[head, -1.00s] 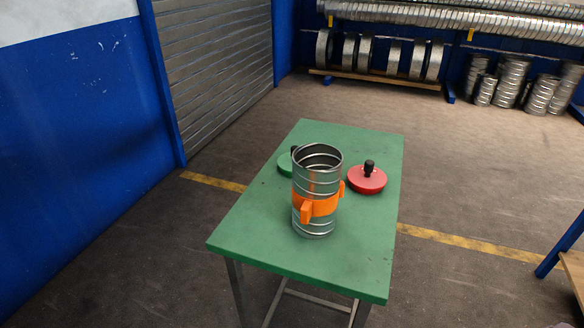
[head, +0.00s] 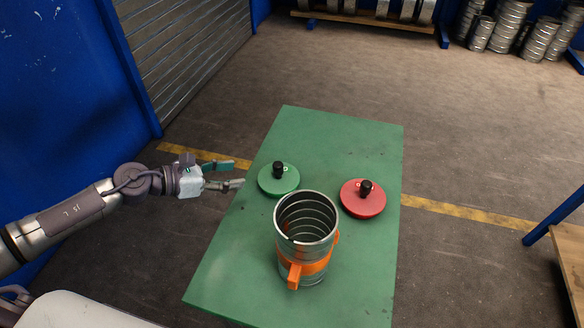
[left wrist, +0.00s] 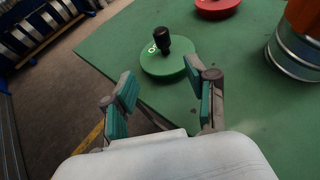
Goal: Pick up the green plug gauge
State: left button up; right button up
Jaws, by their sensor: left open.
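The green plug gauge (head: 279,180) is a flat green disc with a black knob on top. It rests on the green table (head: 330,140), near its left edge. My left gripper (head: 238,174) is open and empty, just left of the gauge and apart from it, with its fingers pointing at it. In the left wrist view the green plug gauge (left wrist: 166,64) shows beyond and between the open fingertips of my left gripper (left wrist: 160,88). My right gripper is not in view.
A spiral duct (head: 306,230) with an orange clamp (head: 308,268) stands upright on the table, in front of the green gauge. A red plug gauge (head: 363,203) lies to the right. The table's back part is clear. A wooden bench (head: 565,250) stands far right.

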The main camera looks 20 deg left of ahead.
aim_at(278, 169)
pick_arm(q)
jog(key=w+d+p, duration=0.2)
jog(key=d, duration=0.1)
jog(key=shift+f, duration=0.2)
jog(key=x, duration=0.2)
jog(key=p+x, duration=0.1)
jog(key=x, duration=0.1)
jog(key=shift+a+f, duration=0.15)
jog(key=shift+f, duration=0.05)
jog(key=shift+w, duration=0.1)
jog(key=shift+w+d+p, duration=0.15)
jog(key=shift+d+p, duration=0.2)
jog(key=shift+d, duration=0.1)
jog(key=shift+w+d+f+p, duration=0.15)
jog(key=shift+w+d+p, duration=0.65)
jog(key=shift+d+p, duration=0.1)
jog(key=shift+f+x, duration=0.25)
jog(key=shift+x, duration=0.85)
jog(key=shift+f, duration=0.1)
jog(key=shift+a, duration=0.1)
grip_shut()
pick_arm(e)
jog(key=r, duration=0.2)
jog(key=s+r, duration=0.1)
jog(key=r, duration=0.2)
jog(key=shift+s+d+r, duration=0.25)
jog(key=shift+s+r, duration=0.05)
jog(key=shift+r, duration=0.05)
